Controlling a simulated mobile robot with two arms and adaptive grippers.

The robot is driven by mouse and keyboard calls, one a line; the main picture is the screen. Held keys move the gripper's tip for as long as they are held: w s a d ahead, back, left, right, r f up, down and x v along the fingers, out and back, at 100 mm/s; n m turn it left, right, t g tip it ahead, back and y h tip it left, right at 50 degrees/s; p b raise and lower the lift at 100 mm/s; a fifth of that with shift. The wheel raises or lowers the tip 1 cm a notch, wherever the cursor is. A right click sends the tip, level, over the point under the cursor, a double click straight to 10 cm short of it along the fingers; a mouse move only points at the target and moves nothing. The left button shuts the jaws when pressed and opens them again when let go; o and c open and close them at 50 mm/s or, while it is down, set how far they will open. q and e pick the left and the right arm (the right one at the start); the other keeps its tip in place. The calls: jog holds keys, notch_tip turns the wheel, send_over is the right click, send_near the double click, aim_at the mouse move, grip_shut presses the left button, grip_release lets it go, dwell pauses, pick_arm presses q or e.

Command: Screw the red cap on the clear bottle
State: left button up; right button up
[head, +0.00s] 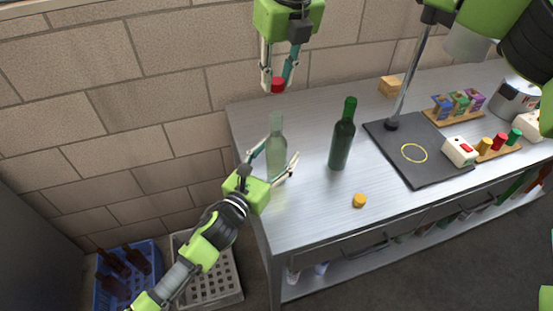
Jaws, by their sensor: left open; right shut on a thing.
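A clear, slightly greenish bottle (276,149) stands upright near the left end of the metal workbench, with no cap on its mouth. My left gripper (275,161) is open, with its fingers on either side of the bottle's lower body. I cannot tell whether they touch it. My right gripper (277,80) comes down from the top and is shut on the red cap (277,85). The cap is held above the bottle's mouth, apart from it.
A dark green bottle (342,137) stands to the right on the workbench (308,207). A yellow cap (359,201) lies near the front edge. A black mat (390,150) with a post, a small white device (459,151) and cap racks fill the right side. Crates (208,285) stand on the floor.

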pick_arm(q)
jog(key=shift+w+d, duration=0.15)
jog(key=shift+w, duration=0.05)
jog(key=c, duration=1.7)
pick_arm(e)
send_over(276, 113)
jog(key=shift+s+d+f, duration=0.1)
jog(key=shift+s+f, duration=0.05)
jog(key=shift+f, duration=1.1)
jog(key=shift+s+d+f, duration=0.1)
jog(key=shift+f, duration=1.1)
jog(key=shift+f, duration=0.15)
jog(key=shift+f, duration=0.75)
pick_arm(q)
grip_shut()
pick_arm(e)
jog(key=shift+f, duration=0.6)
